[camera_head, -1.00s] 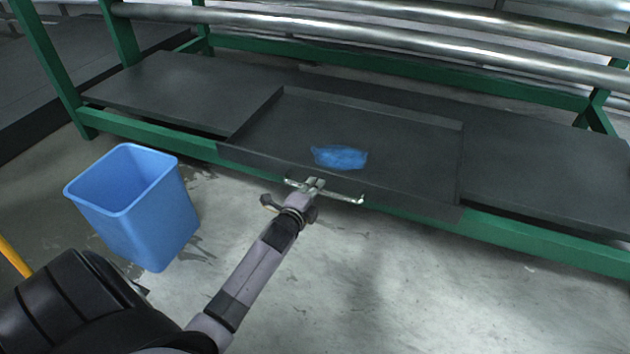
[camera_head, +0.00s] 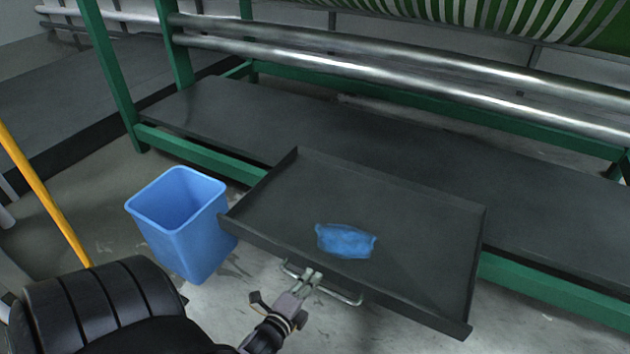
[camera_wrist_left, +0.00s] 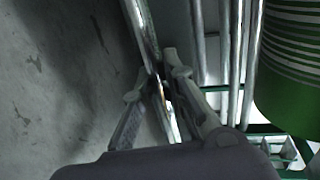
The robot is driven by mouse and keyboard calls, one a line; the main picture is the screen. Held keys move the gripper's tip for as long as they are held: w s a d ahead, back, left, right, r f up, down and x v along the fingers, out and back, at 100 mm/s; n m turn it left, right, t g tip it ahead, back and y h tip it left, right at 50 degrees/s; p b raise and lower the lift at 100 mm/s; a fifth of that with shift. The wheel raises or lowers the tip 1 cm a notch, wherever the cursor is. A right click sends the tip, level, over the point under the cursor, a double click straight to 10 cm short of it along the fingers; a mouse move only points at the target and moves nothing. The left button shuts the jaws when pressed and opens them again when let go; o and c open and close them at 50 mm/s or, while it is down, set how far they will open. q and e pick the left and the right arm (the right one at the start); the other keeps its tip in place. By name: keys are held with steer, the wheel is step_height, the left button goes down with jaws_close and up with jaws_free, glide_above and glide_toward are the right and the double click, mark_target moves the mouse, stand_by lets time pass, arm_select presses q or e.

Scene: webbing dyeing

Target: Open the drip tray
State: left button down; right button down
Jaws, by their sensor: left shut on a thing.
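The drip tray (camera_head: 410,225) is a flat dark tray with a low rim, pulled well out past the front of the green frame. A blue patch (camera_head: 345,240) lies on it near its front. My left gripper (camera_head: 312,280) is shut on the tray's metal handle (camera_head: 345,298) at the front edge. In the left wrist view the fingers (camera_wrist_left: 158,88) close around the shiny handle bar (camera_wrist_left: 150,40). My right gripper is not in view.
A blue bin (camera_head: 185,225) stands on the floor left of the tray, close to its front left corner. The green frame (camera_head: 205,155) with metal rollers (camera_head: 370,75) is behind. A yellow pole (camera_head: 45,190) is at the far left.

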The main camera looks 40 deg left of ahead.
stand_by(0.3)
arm_select(q)
steer(key=c, duration=1.6)
jaws_free()
steer(key=v, duration=0.7)
steer(key=shift+s, duration=0.25)
